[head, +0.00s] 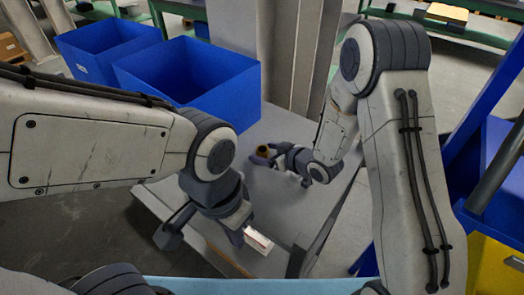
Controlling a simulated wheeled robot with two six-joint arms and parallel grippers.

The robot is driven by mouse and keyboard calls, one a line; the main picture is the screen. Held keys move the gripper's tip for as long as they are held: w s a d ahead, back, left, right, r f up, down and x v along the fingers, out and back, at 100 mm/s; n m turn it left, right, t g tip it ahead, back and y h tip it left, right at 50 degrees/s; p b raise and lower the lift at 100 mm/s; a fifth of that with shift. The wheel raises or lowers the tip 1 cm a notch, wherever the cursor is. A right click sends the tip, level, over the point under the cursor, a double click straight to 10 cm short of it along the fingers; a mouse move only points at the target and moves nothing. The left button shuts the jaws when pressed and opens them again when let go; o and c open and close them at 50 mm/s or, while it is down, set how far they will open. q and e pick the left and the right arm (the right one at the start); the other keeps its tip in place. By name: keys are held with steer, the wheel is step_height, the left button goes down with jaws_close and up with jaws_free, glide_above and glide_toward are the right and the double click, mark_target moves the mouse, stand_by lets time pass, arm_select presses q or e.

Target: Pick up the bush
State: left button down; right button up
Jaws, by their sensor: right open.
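A small round dark and brassy piece (263,151), which looks like the bush, is at the far part of the grey table. My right gripper (272,158) is right at it, with its open fingers close around or beside the piece; I cannot tell whether they touch it. The fingers hide part of it. My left gripper (205,237) hangs lower in the picture, over the near left part of the table. Its fingers are spread apart with nothing seen between them.
The grey table (285,125) has bare room around the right gripper. A small pale block (258,241) is beside the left gripper. Two blue bins (190,75) (105,45) stand behind at the left. A grey pillar (290,50) rises behind the table. Blue and yellow structures (495,255) are at right.

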jaws_close()
